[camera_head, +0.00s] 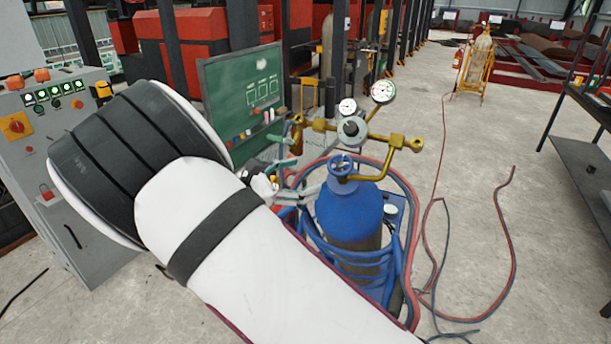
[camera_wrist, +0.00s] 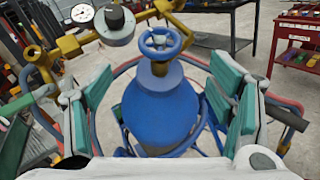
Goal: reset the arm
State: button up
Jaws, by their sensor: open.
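My gripper (camera_wrist: 162,108) shows in the wrist view with its two green-padded fingers wide apart and nothing between the pads. Beyond the gap stands a blue gas cylinder (camera_wrist: 160,112) with a blue handwheel valve (camera_wrist: 160,42) on top. In the head view my white arm crosses the lower middle, and the gripper (camera_head: 284,166) shows small past it, just left of the cylinder (camera_head: 347,210). Whether the fingers touch the cylinder cannot be told.
Brass fittings and gauges (camera_head: 382,91) rise above the cylinder. Red and blue hoses (camera_head: 512,250) loop around it and over the floor. A grey control cabinet (camera_head: 75,215) and a green board (camera_head: 240,105) stand left. Open floor (camera_head: 560,220) lies right, before a dark table (camera_head: 590,165).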

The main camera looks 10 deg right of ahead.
jog(key=s+d+r+m+g+y, duration=0.3)
jog(key=s+d+m+y, duration=0.15)
jog(key=s+d, duration=0.25)
jog(key=s+d+r+m+g+y, duration=0.2)
jog(key=s+d+m+g+y, duration=0.15)
jog(key=s+d+m, duration=0.2)
jog(key=s+r+m+t+y, duration=0.2)
jog(key=s+r+m+y, duration=0.1)
jog(key=s, duration=0.7)
jog(key=s+a+r+m+t+y, duration=0.1)
jog(key=s+r+m+t+y, duration=0.2)
jog(key=s, duration=0.7)
jog(key=shift+a+r+m+y, duration=0.3)
jog(key=shift+r+m+y, duration=0.5)
jog(key=shift+m, duration=1)
jog(key=shift+f, duration=0.15)
jog(key=shift+c, duration=0.3)
